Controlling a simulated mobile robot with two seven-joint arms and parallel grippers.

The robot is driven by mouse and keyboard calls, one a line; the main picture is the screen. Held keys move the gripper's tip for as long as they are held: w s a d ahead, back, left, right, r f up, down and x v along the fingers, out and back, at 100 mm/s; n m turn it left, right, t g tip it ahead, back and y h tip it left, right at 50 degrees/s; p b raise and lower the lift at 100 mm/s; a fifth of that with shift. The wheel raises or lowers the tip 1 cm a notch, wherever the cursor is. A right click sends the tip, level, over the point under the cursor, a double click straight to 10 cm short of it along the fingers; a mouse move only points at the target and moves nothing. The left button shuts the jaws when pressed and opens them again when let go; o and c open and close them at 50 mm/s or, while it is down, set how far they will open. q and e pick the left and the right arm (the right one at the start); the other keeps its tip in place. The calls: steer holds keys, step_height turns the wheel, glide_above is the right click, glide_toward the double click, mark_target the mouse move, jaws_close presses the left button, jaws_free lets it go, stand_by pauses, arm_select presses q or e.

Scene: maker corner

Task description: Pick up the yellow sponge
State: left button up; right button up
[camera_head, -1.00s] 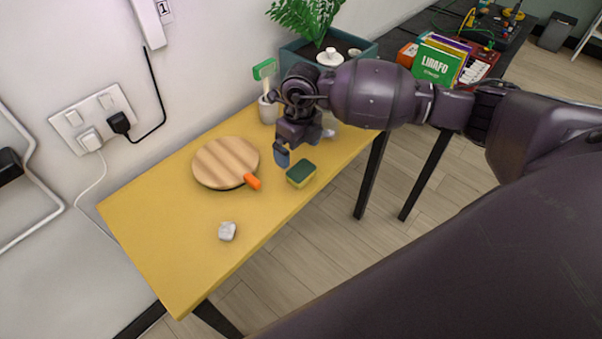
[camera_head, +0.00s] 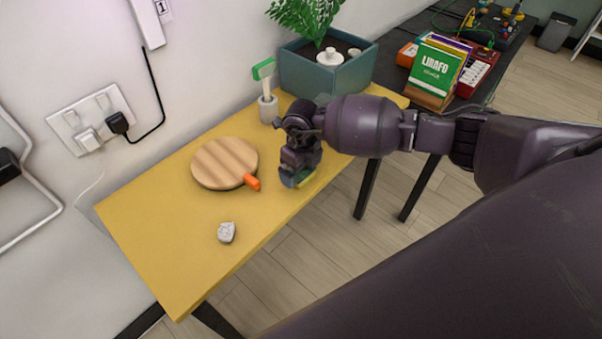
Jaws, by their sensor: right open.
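The yellow sponge (camera_head: 306,183) with a dark green top lies on the yellow table (camera_head: 180,255) near its front edge. It is mostly hidden under my right gripper (camera_head: 293,178). My right gripper is open and down at the sponge, with its blue-grey fingertip at the sponge's left side. The other finger is hidden, so I cannot tell whether the sponge sits between the fingers. My left gripper is not in view.
A round wooden board (camera_head: 224,162) and an orange handle (camera_head: 252,182) lie left of the gripper. A crumpled white lump (camera_head: 226,232) lies nearer the front. A holder with a green-headed brush (camera_head: 264,70) and a teal planter (camera_head: 300,78) stand behind.

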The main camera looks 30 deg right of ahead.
steer(key=shift+f, duration=0.45)
steer(key=c, duration=0.8)
steer(key=shift+r, duration=0.1)
step_height(320, 180, up, 20)
steer(key=shift+p, duration=0.45)
